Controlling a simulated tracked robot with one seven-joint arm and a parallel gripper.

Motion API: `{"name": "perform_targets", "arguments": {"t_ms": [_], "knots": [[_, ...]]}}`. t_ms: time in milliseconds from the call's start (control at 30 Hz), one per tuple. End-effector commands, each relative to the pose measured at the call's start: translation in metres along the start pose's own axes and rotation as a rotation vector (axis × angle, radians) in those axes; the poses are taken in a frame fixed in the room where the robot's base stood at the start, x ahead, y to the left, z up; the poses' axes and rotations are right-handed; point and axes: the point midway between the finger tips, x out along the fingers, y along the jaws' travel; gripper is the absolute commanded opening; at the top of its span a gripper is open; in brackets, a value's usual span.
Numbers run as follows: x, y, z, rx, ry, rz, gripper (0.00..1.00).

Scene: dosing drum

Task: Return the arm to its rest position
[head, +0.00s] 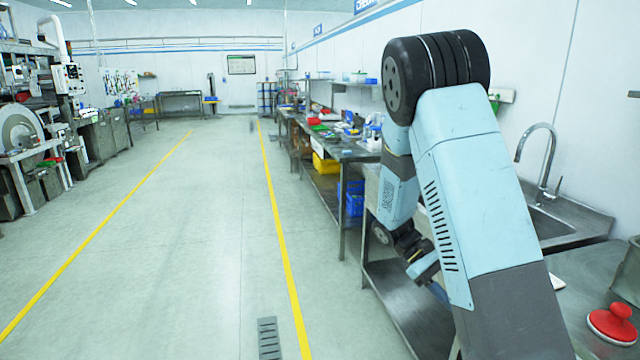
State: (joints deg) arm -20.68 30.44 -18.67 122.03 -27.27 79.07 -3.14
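My arm rises on the right side of the head view, with its light blue upper link leaning up to a black elbow joint. From there the forearm hangs down behind the upper link. My gripper (426,272) is at the low end, partly hidden behind the upper link. Its fingers are too small and covered to tell whether they are open or shut, or whether anything is held. It is in front of the steel bench's lower shelf (412,305).
A sink (560,222) with a tall tap (548,150) is right of my arm. A red-knobbed object (613,322) sits on the steel counter (580,268). Workbenches (345,148) with blue and yellow bins run along the right wall. Machines stand at left. The floor between the yellow lines is clear.

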Motion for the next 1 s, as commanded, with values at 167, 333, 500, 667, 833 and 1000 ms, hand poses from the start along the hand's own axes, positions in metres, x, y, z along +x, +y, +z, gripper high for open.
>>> {"name": "perform_targets", "arguments": {"t_ms": [167, 333, 500, 667, 833, 1000], "knots": [[-0.011, -0.001, 0.03, 0.035, 0.145, -0.085, 0.43], [-0.02, -0.004, 0.057, 0.071, 0.278, -0.157, 0.43], [-0.029, -0.007, 0.085, 0.111, 0.41, -0.222, 0.43], [-0.036, -0.011, 0.111, 0.152, 0.534, -0.278, 0.43], [-0.042, -0.016, 0.14, 0.198, 0.665, -0.329, 0.43], [-0.047, -0.023, 0.169, 0.247, 0.795, -0.374, 0.43]]}}
